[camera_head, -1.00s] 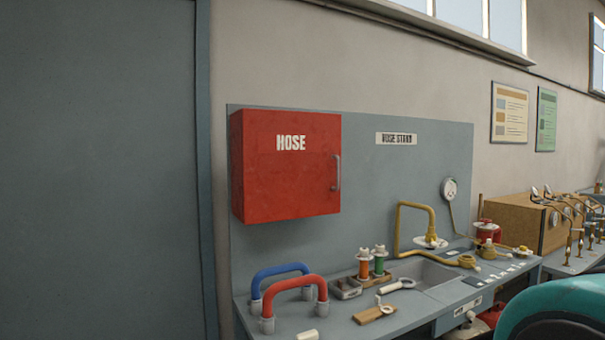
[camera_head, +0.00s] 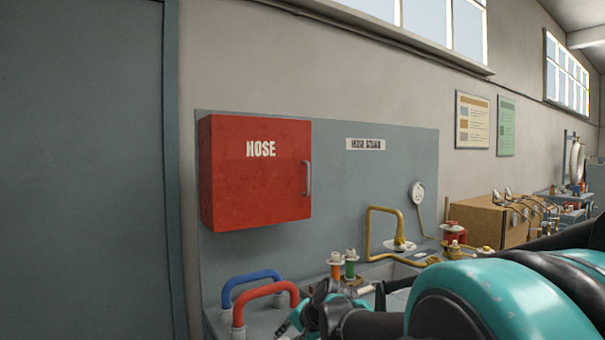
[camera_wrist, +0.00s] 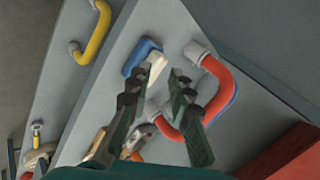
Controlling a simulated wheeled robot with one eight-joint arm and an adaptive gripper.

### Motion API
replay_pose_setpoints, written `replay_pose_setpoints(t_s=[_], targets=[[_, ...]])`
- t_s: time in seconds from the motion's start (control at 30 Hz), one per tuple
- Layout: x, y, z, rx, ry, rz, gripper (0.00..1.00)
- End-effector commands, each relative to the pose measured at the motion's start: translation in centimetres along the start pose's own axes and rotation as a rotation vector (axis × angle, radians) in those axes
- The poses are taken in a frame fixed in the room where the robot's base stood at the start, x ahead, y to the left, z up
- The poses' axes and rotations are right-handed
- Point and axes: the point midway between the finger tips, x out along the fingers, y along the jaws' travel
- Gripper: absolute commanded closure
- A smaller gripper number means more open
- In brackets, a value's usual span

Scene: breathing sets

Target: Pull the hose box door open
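The red hose box (camera_head: 255,190) hangs on the grey back panel, its door shut, with the word HOSE on its front. A grey vertical handle (camera_head: 308,178) sits near the door's right edge. My gripper (camera_head: 302,315) is low over the bench, below and apart from the box. In the wrist view my gripper (camera_wrist: 160,74) has its two fingers spread with nothing held between them. A red surface (camera_wrist: 285,160) at the lower right of that view looks like part of the hose box. The handle cannot be made out there.
A blue hose loop (camera_head: 250,280) and a red hose loop (camera_head: 268,294) stand on the bench near my gripper. Orange and green fittings (camera_head: 350,265) and a bent yellow pipe (camera_head: 370,225) stand farther right. The wall front beside the handle is clear.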

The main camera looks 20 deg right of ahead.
Motion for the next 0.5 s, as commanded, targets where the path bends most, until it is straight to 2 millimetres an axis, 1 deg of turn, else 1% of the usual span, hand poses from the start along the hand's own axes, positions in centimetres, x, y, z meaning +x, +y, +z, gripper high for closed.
replay_pose_setpoints(t_s=[0.03,0.07,0.1,0.17,0.2,0.23,0.27,0.3,0.37,0.4,0.5], targets=[[-1.4,-3.5,-2.8,0.177,0.015,-0.086,0.80],[-2.4,-5.5,-4.3,0.286,0.020,-0.140,0.80],[-3.9,-8.2,-6.5,0.432,0.022,-0.214,0.80],[-6.5,-11.8,-9.9,0.652,0.017,-0.328,0.80],[-8.5,-14.1,-12.3,0.800,0.007,-0.405,0.80],[-10.1,-15.7,-14.0,0.908,-0.004,-0.462,0.80],[-11.7,-17.1,-15.8,1.014,-0.016,-0.519,0.80],[-14.0,-18.8,-18.0,1.148,-0.036,-0.594,0.80],[-17.4,-20.8,-21.1,1.335,-0.074,-0.701,0.80],[-19.4,-21.9,-22.9,1.443,-0.102,-0.765,0.80],[-23.8,-23.6,-26.3,1.656,-0.170,-0.896,0.80]])
